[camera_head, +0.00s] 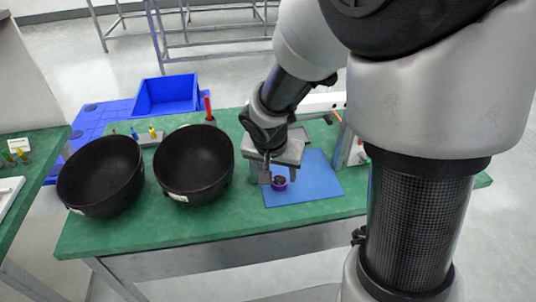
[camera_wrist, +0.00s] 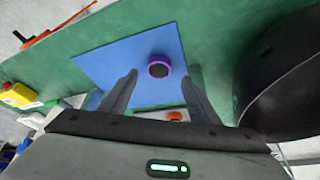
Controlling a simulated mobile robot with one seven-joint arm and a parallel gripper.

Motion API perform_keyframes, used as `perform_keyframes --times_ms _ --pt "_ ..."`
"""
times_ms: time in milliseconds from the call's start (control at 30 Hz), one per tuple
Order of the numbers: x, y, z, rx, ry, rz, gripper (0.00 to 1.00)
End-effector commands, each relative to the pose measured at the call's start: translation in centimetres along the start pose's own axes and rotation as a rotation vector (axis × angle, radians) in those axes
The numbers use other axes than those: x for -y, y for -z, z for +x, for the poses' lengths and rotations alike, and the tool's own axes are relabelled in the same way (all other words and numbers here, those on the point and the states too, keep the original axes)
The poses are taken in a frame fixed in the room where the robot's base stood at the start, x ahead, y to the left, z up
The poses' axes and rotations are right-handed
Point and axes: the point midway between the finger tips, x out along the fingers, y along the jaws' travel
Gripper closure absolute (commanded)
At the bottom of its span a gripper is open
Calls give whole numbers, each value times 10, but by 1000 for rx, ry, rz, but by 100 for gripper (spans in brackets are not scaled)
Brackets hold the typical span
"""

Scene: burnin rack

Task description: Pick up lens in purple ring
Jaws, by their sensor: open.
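The lens in the purple ring (camera_head: 280,183) is a small dark disc with a purple rim on the blue mat (camera_head: 318,186). In the wrist view the lens (camera_wrist: 159,67) lies on the blue mat (camera_wrist: 110,58), a little beyond the fingertips and between their lines. My gripper (camera_head: 278,182) is over the mat, close to the lens, with its fingers pointing down. In the wrist view my gripper (camera_wrist: 163,73) is open, with its two dark fingers spread and nothing between them. I cannot tell the exact height above the lens.
Two large black bowls (camera_head: 101,176) and (camera_head: 194,164) stand left of the mat on the green table (camera_head: 140,232). One bowl (camera_wrist: 290,85) is close on the right in the wrist view. A red upright object (camera_head: 208,108) and a blue bin (camera_head: 166,94) are farther back.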

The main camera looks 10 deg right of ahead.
Motion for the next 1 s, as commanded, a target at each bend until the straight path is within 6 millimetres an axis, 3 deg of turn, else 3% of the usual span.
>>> perform_keyframes --times_ms 33,200,533,800,1000 --pt "-2 -4 12 4 -3 -1 44" --pt "-3 -5 36 3 -2 -2 44" --pt "-2 -4 42 1 0 -1 44" --pt "-2 -4 42 1 0 -1 87" --pt "-2 -4 41 1 0 -1 91"
